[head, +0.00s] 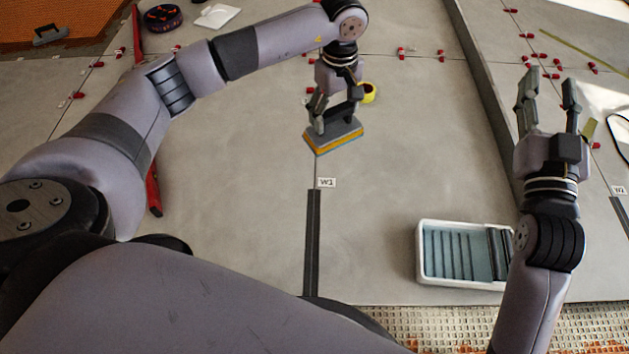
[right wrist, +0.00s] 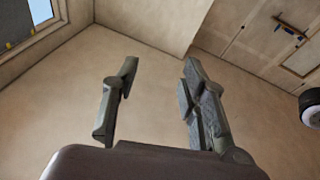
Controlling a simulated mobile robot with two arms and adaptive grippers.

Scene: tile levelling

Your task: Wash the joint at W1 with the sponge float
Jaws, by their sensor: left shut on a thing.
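The sponge float (head: 334,137) has a grey top and an orange-yellow sponge below. My left gripper (head: 333,112) is shut on its handle and holds it over the joint line, just beyond the W1 label. I cannot tell whether the sponge touches the tile. The W1 label (head: 326,183) lies beside the joint (head: 312,240), which shows as a dark strip on the near side of the label and a thin line beyond it. My right gripper (head: 547,108) is raised at the right, open and empty; its spread fingers also show in the right wrist view (right wrist: 155,100).
A white wash tray (head: 432,283) with blue water and rollers stands at the front right, partly behind my right arm. A yellow roll (head: 368,92) sits behind the float. Red clips (head: 402,54) line the farther joints. A long red bar (head: 152,185) lies left.

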